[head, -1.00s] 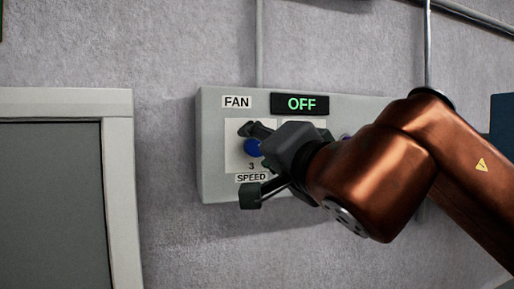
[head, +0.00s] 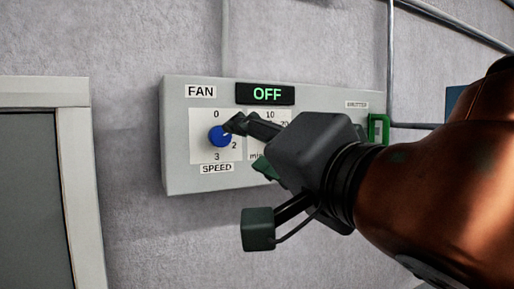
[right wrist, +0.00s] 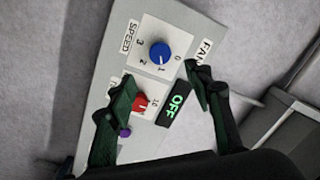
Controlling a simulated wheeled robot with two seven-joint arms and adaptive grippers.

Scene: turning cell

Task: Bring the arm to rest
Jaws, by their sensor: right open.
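My right gripper (head: 247,176) is open and empty in front of the fan control box (head: 178,178). In the head view its upper fingertip overlaps the right edge of the blue speed knob (head: 219,136). In the right wrist view the open fingers (right wrist: 158,80) show a gap between them, with the blue knob (right wrist: 160,53) beyond and apparently clear of them. The knob's pale mark seems to point toward 1. The display (head: 266,94) reads OFF in green. A red knob (right wrist: 140,104) shows in the wrist view; the gripper hides it in the head view. My left gripper is out of view.
A grey framed panel (head: 75,180) stands at the left. A green-framed part (head: 378,129) is at the box's right side, near my right wrist. Conduits (head: 390,60) run along the wall. Bare wall lies below the box.

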